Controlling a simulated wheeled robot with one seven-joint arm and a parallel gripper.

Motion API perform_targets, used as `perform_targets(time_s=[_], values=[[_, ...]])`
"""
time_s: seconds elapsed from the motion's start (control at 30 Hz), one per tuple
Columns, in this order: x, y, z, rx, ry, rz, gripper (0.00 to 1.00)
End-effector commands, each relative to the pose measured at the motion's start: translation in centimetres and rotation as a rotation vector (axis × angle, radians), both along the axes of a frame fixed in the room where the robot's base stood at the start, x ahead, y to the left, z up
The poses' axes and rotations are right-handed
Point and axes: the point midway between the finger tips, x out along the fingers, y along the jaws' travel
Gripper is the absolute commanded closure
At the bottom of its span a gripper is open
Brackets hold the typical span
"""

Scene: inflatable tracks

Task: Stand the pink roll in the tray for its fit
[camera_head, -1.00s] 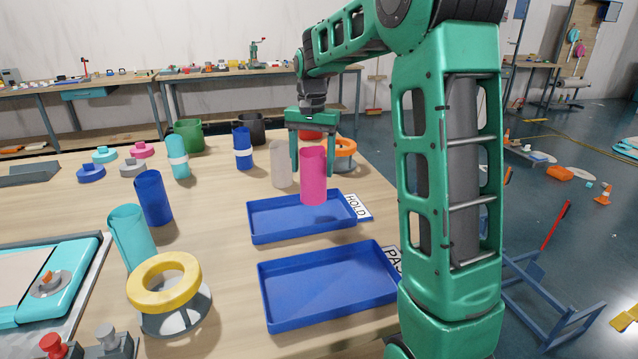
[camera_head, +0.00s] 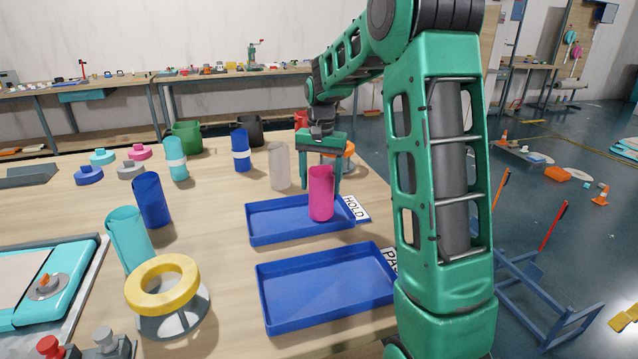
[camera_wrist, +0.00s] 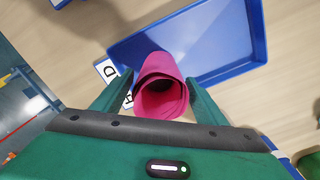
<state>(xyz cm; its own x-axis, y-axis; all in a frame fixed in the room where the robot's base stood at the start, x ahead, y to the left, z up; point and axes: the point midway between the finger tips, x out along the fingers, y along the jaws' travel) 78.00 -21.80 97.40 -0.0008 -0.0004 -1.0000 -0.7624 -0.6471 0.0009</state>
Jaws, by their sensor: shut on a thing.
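The pink roll (camera_head: 321,194) is an open-ended tube, held upright at the right part of the blue tray labelled HOLD (camera_head: 275,237). My gripper (camera_head: 321,184) is shut on it from above, one finger on each side. I cannot tell whether its lower end touches the tray floor. In the wrist view the roll (camera_wrist: 160,92) shows its open, overlapping rolled end between the fingers, with the tray (camera_wrist: 240,72) beyond it. A second blue tray (camera_head: 325,320), labelled with letters beginning PA, is empty nearer me.
A grey-white roll (camera_head: 279,166) stands just behind the HOLD tray. Blue rolls (camera_head: 152,200), turquoise rolls (camera_head: 130,240) and a yellow ring on a stand (camera_head: 164,286) are to the left. An orange ring stand (camera_head: 347,158) is partly behind my gripper.

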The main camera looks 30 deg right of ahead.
Motion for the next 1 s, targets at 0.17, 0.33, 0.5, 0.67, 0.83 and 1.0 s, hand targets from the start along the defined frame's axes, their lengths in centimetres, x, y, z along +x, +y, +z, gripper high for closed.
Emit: perform_targets(time_s=[0.17, 0.33, 0.5, 0.67, 0.83, 1.0], values=[[0.0, 0.0, -0.1, 0.0, 0.0, 0.0, 0.15], [0.0, 0.0, -0.1, 0.0, 0.0, 0.0, 0.15], [0.0, 0.0, 0.2, -0.001, -0.001, -0.001, 0.15], [0.1, -0.1, 2.2, -0.002, -0.004, -0.001, 0.15], [0.0, -0.1, 5.5, -0.001, -0.003, -0.001, 0.15], [0.0, -0.1, 8.8, -0.002, -0.003, -0.002, 0.15]])
